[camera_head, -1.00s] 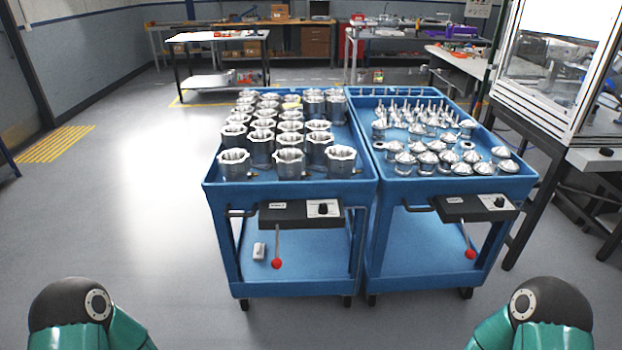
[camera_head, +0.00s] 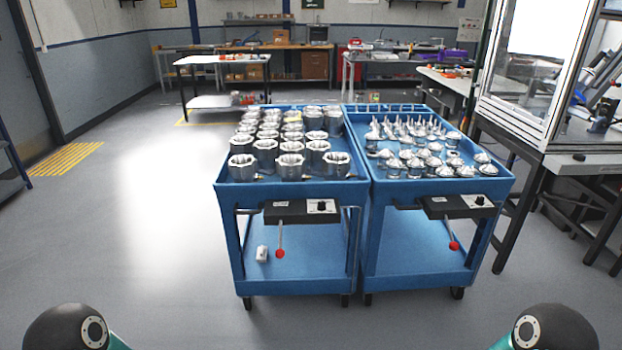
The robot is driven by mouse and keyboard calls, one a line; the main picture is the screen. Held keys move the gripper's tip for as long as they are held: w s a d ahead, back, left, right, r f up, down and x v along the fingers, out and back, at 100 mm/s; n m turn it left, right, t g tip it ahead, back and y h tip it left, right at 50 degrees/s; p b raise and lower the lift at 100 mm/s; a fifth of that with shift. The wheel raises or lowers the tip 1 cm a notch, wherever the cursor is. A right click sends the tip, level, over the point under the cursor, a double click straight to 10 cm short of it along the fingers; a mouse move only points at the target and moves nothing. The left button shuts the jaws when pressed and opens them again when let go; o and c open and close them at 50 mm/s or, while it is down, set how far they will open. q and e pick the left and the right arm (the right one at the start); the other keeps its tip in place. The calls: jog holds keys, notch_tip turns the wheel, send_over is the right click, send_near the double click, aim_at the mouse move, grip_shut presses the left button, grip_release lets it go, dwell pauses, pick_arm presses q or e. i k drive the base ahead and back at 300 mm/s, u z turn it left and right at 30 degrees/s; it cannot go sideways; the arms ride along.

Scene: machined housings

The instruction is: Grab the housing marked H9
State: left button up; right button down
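Several silver machined housings (camera_head: 290,165) stand upright in rows on the top of the left blue cart (camera_head: 285,193). They are open-topped cups with scalloped rims. No H9 mark is legible on any of them at this distance. Neither gripper is in view. Only rounded dark joints of my two arms show at the bottom left and bottom right corners, well apart from the carts.
A second blue cart (camera_head: 440,188) with several silver conical parts (camera_head: 445,170) stands right beside the first. A machine enclosure on a bench (camera_head: 585,163) stands at the right. The floor (camera_head: 150,250) is clear in front and to the left.

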aim_at(337, 165)
jog(key=u, duration=0.15)
jog(key=i, duration=0.9)
jog(key=z, duration=0.05)
